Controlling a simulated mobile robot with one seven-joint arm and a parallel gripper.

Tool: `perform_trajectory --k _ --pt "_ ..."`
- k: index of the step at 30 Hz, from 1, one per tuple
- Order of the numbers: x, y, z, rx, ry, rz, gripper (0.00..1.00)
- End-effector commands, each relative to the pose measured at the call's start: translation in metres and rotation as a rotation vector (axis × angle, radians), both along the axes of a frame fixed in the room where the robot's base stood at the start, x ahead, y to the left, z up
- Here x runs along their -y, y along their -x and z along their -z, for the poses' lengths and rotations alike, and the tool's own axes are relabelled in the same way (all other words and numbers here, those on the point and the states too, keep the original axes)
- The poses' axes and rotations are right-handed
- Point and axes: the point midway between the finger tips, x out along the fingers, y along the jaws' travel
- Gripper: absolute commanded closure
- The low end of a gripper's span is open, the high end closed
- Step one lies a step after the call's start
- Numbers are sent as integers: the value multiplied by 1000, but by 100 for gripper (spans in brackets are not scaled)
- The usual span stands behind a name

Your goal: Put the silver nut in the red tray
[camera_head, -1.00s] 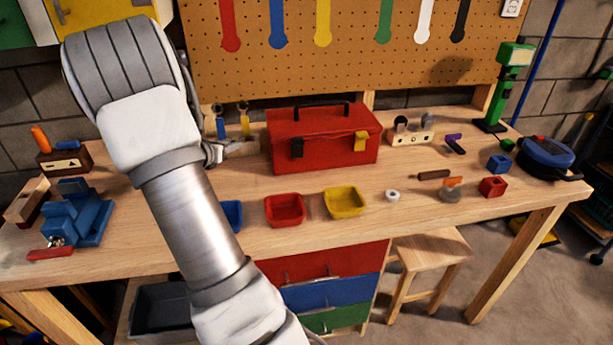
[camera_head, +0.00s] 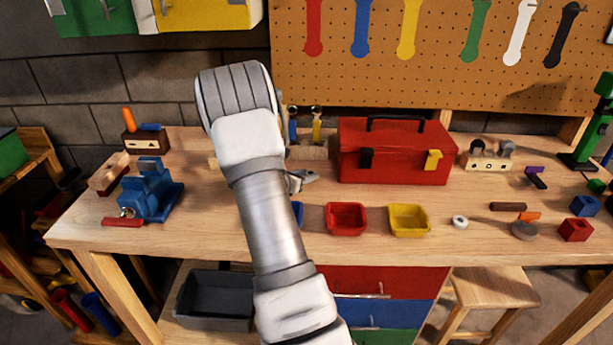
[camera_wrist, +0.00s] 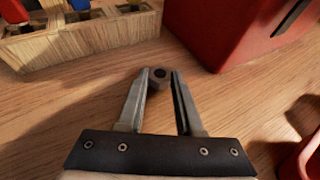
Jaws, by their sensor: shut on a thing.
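My gripper (camera_head: 305,178) is over the bench, left of the red toolbox and up and left of the red tray. In the wrist view, its two fingertips (camera_wrist: 160,74) are closed around a small grey nut with a dark round hole, the silver nut (camera_wrist: 160,73). Whether the nut is clear of the wood cannot be told for certain. The red tray (camera_head: 346,230) is a small open square tray near the bench's front edge, and it looks empty. Its edge shows at the right of the wrist view (camera_wrist: 301,160).
The red toolbox (camera_head: 395,155) stands behind the trays. A yellow tray (camera_head: 409,232) is right of the red one; a blue tray (camera_head: 298,212) is mostly hidden by my arm. A wooden tool holder (camera_wrist: 80,38) is behind the gripper. A blue vise (camera_head: 150,190) is at left.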

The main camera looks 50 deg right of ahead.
Motion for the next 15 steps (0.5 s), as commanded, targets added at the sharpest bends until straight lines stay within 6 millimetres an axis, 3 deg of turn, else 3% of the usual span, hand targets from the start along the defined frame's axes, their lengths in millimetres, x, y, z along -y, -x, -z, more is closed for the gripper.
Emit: perform_trajectory --k 7,8,12,15 --pt "0 0 4 -1 0 0 100" --pt "0 0 3 -1 0 0 62" --pt "0 0 3 -1 0 0 37" --pt "0 0 3 -1 0 0 35"
